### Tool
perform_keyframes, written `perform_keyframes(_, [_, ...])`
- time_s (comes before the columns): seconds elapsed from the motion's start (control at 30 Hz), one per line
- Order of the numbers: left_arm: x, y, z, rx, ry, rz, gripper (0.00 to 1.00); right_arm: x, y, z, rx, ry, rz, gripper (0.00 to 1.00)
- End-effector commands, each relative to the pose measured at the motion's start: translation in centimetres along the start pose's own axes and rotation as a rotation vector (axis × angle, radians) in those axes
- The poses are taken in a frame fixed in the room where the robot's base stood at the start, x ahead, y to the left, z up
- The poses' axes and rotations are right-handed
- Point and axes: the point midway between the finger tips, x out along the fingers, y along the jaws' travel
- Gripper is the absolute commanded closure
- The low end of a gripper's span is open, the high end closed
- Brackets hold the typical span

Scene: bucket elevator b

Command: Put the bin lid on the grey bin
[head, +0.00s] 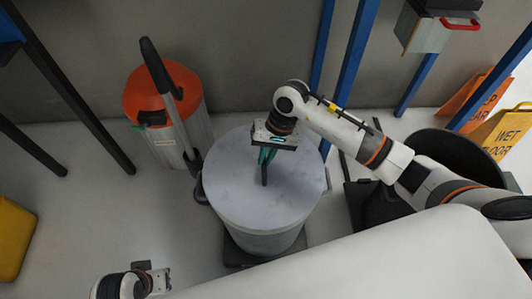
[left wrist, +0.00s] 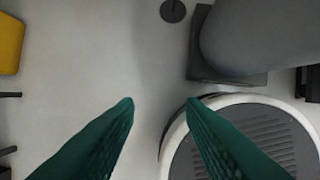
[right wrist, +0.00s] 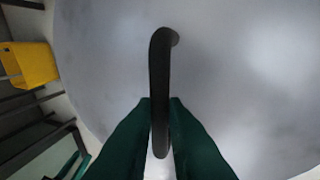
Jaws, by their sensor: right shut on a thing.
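The bin lid (head: 235,190) is a round grey disc with a dark handle (head: 264,173). It covers the top of the grey bin (head: 265,243), whose lower wall shows below it. I cannot tell whether the lid rests fully on the rim. My right gripper (head: 266,158) is above the lid, shut on its handle. In the right wrist view the green fingers (right wrist: 160,102) pinch the curved black handle (right wrist: 160,75), and the lid (right wrist: 240,90) fills most of the view. My left gripper (left wrist: 160,102) is open and empty, low at the front left.
A black bin (head: 460,150) and wet-floor signs (head: 505,132) are at the right. Blue posts (head: 355,60) rise behind.

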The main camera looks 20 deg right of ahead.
Motion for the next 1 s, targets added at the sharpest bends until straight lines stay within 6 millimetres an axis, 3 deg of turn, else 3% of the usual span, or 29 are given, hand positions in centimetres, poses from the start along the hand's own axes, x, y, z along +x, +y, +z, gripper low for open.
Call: perform_keyframes(1.0, [-1.3, 0.1, 0.1, -0.001, -0.007, 0.002, 0.64, 0.5, -0.1, 0.1, -0.001, -0.001, 0.002, 1.00])
